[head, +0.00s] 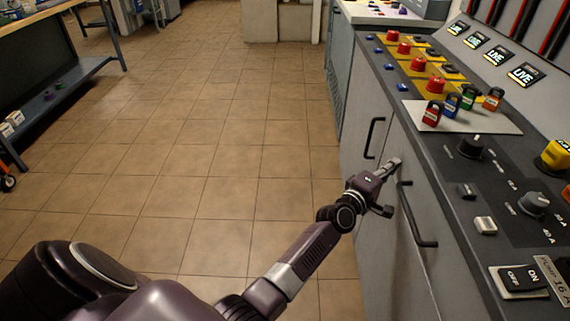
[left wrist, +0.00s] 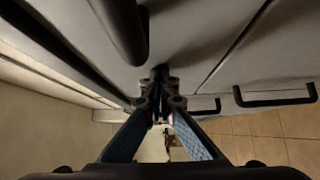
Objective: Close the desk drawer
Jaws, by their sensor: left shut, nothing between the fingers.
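The grey desk (head: 352,95) runs along the right side of the head view, with flat front panels and black bar handles. One handle (head: 373,138) is farther off and a longer one (head: 418,215) is nearer. I cannot tell which panel is the drawer or how far any panel stands out. My left gripper (head: 393,165) is shut and empty close to the front, between the two handles. In the left wrist view its fingers (left wrist: 160,80) meet close to the grey front, with a dark handle (left wrist: 122,30) and another handle (left wrist: 275,97) nearby. Contact is unclear.
The desk top carries red, blue, green and orange padlocks on a white plate (head: 470,118), knobs (head: 533,203) and an on-off switch (head: 520,280). A workbench (head: 62,75) stands at the far left. The tiled floor (head: 210,150) between is clear.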

